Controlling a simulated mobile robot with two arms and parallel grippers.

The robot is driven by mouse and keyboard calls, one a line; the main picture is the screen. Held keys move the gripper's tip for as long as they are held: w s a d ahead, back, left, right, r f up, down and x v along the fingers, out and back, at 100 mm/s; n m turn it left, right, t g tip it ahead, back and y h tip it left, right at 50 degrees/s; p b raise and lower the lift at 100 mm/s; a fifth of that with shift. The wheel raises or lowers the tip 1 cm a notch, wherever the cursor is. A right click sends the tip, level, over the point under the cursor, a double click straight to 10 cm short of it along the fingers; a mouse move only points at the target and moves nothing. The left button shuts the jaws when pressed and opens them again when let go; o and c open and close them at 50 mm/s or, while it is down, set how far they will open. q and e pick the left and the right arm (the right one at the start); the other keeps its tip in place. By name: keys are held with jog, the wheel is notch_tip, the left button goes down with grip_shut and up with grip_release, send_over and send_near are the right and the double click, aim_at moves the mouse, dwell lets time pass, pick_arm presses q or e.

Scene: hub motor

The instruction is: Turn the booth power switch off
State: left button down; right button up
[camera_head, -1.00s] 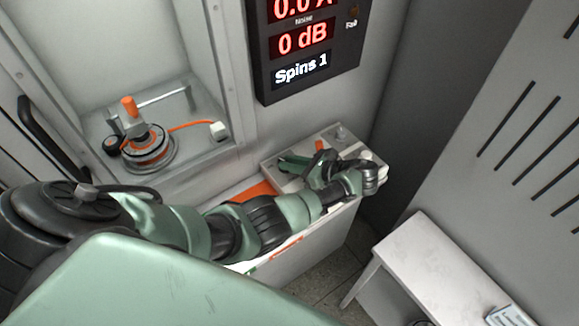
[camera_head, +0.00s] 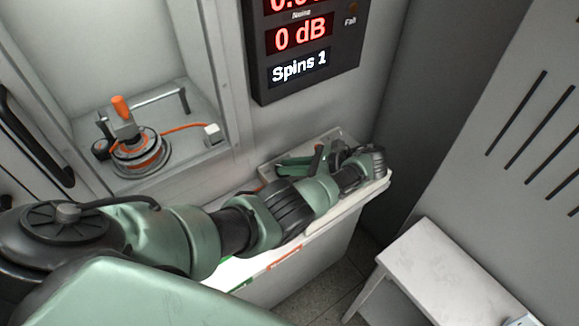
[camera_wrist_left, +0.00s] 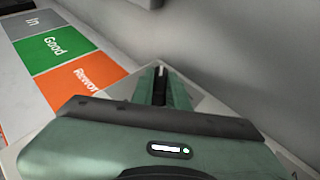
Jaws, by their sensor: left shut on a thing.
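My right gripper is not in view.
The bench has In, Good (camera_wrist_left: 55,48) and Rework (camera_wrist_left: 85,80) labels. A hub motor fixture (camera_head: 138,150) sits in the booth recess at left. A display (camera_head: 303,45) reads 0 dB and Spins 1. A white table (camera_head: 440,265) stands at lower right.

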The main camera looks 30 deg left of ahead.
pick_arm(q)
jog(key=c, duration=1.4)
grip_release()
jog(key=shift+a, duration=0.1)
jog(key=b+v, duration=0.2)
jog(key=v, duration=0.6)
jog(key=shift+a+r, duration=0.1)
